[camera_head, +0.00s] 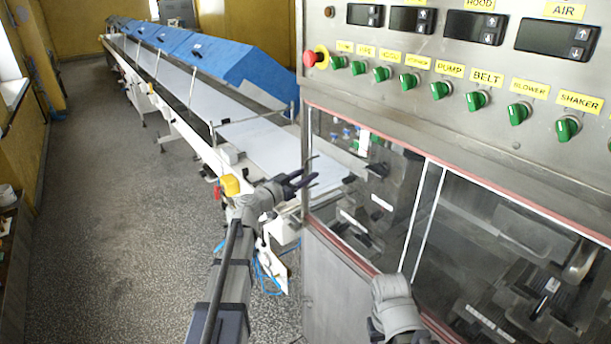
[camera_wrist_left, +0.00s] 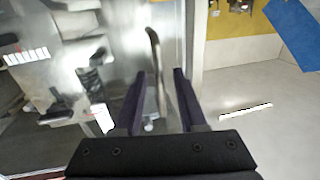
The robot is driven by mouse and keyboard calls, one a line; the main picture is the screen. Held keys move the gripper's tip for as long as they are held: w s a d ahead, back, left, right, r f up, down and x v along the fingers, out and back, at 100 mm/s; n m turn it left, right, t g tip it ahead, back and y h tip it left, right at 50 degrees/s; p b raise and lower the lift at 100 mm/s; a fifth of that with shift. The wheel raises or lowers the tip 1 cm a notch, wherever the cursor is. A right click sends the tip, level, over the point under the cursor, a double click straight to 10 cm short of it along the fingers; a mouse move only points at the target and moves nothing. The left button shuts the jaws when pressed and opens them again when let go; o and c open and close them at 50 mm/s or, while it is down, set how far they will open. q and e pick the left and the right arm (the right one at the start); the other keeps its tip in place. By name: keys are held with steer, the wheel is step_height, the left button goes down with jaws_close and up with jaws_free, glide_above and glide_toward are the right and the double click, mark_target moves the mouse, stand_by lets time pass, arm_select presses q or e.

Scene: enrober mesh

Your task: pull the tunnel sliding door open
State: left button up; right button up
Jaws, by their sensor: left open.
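The tunnel's clear sliding door (camera_head: 398,180) is set in the front of the steel machine, with red-edged rails and white upright edges near its middle. Whether it is fully shut I cannot tell. My left gripper (camera_head: 312,178) is open at the left end of the glazed front. In the left wrist view, the left gripper (camera_wrist_left: 155,88) has its two dark fingers apart, with a slim, curved upright bar (camera_wrist_left: 156,62) showing between them. The bar looks like a handle; contact with the fingers is not clear. Of my right arm only a grey wrist part shows at the bottom.
A control panel with green knobs (camera_head: 440,90) and a red stop button (camera_head: 309,59) is above the door. A long white conveyor (camera_head: 262,140) with blue covers (camera_head: 205,52) runs away at the left. The speckled floor (camera_head: 110,210) on the left is clear.

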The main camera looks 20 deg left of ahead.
arm_select(q)
jaws_close()
stand_by(1.4)
